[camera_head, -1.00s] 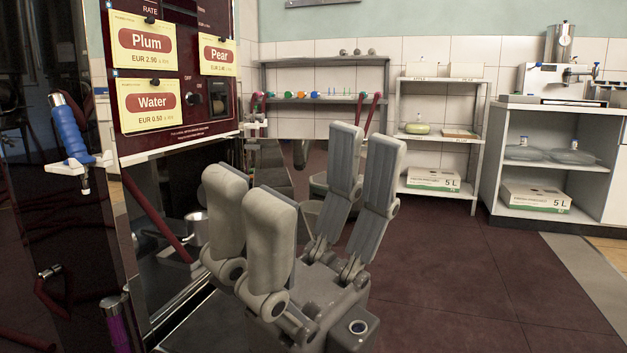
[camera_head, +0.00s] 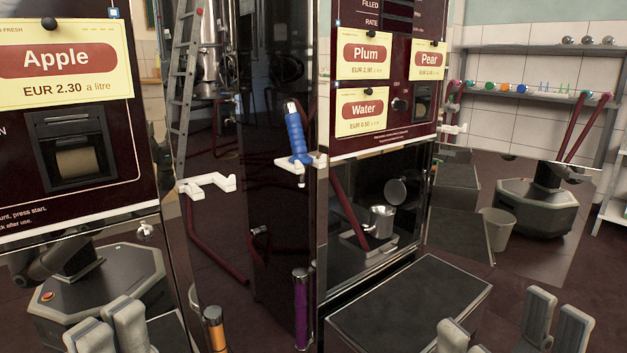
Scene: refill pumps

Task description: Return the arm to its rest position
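My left gripper (camera_head: 118,327) shows at the bottom left, cut off by the frame edge. Two pale grey finger pads stand side by side there, and I cannot tell whether it is open or shut. My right gripper (camera_head: 508,330) shows at the bottom right, also cut off. Its grey finger pads stand apart with a gap between them, so it is open, and nothing is seen in it. Both arms behind the grippers are out of view.
A dark refill machine carries Plum (camera_head: 366,55) and Water (camera_head: 362,111) signs. An Apple sign (camera_head: 58,62) hangs at left. A blue-handled nozzle (camera_head: 296,137) sits in a white holder. A metal pot (camera_head: 382,220) stands in the machine's bay. A dark platform (camera_head: 410,305) lies in front.

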